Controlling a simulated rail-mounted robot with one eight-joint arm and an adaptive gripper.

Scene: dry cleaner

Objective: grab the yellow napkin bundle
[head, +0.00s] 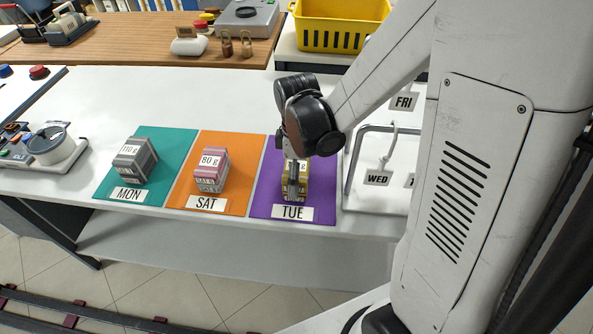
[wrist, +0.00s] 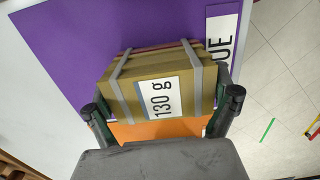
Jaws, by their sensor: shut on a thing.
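The yellow napkin bundle (head: 301,192) is on the purple mat (head: 262,190) marked TUE in the head view, partly hidden by my gripper (head: 297,180) above it. In the wrist view the bundle (wrist: 135,77) shows grey straps and a label reading 130 g. The fingers of my gripper (wrist: 162,112) stand at its two ends, shut on it. I cannot tell whether the bundle rests on the mat or is slightly raised.
A grey 110 g bundle (head: 136,158) sits on the green MON mat (head: 176,150). A pink 80 g bundle (head: 211,170) sits on the orange SAT mat (head: 240,150). A rack with WED (head: 377,177) and FRI (head: 404,101) tags stands right. A yellow basket (head: 335,30) is behind.

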